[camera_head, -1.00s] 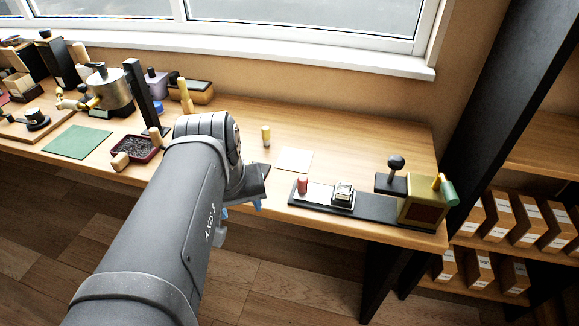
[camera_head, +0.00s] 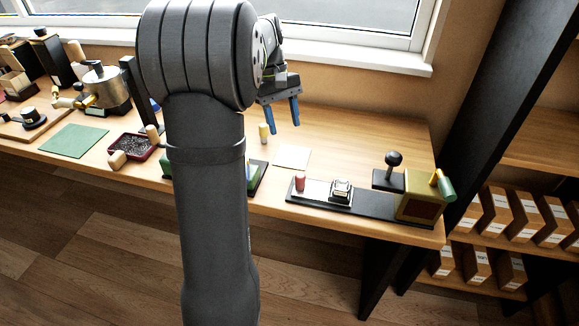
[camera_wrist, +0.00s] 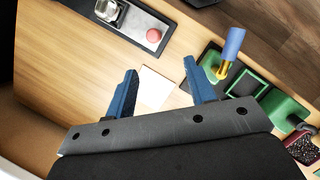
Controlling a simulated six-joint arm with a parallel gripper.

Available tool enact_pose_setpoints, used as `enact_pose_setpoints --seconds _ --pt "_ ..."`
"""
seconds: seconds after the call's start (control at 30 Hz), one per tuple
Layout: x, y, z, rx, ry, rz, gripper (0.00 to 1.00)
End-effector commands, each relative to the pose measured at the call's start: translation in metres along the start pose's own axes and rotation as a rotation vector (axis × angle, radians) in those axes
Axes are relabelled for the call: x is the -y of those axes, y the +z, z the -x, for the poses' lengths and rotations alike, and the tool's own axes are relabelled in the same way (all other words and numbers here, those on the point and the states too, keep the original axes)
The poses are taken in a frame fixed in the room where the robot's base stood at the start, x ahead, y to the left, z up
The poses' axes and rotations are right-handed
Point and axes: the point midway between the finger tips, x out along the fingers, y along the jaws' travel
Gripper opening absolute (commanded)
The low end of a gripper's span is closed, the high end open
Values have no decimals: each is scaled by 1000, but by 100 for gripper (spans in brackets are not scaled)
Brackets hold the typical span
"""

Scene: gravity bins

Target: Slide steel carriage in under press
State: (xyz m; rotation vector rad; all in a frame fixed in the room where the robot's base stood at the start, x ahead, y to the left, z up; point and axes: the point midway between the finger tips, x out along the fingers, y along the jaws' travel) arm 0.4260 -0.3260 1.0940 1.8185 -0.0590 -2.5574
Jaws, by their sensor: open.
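The steel carriage (camera_head: 323,191) sits on the dark track (camera_head: 372,207) at the right part of the bench. It carries a red knob (camera_head: 299,181) at its left end and a small shiny block (camera_head: 342,189) on top. The press (camera_head: 423,204), a brass-coloured body with a green handle, stands at the track's right end, apart from the carriage. My gripper (camera_head: 284,130) is open and empty above the bench, left of the carriage. In the wrist view my gripper (camera_wrist: 162,82) has blue fingers spread apart, and the red knob (camera_wrist: 154,35) shows beyond them near the top.
A black ball-topped lever (camera_head: 394,160) stands beside the press. A white card (camera_head: 292,156) lies on the bench left of the track, with a small wooden peg (camera_head: 264,133) near it. A green-and-black fixture (camera_wrist: 245,85) shows right in the wrist view. Bench between is clear.

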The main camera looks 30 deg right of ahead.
Motion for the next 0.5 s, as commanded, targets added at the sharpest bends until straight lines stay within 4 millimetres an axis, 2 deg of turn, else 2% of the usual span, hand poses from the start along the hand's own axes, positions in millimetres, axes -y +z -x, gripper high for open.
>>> enact_pose_setpoints --seconds 0.1,0.2,0.37,0.5 --pt "-15 -13 -7 38 -15 18 50" --pt "-20 -18 -10 54 -21 26 50" --pt "-22 -18 -19 62 -25 31 50" --pt "-21 -16 -41 62 -26 30 50"
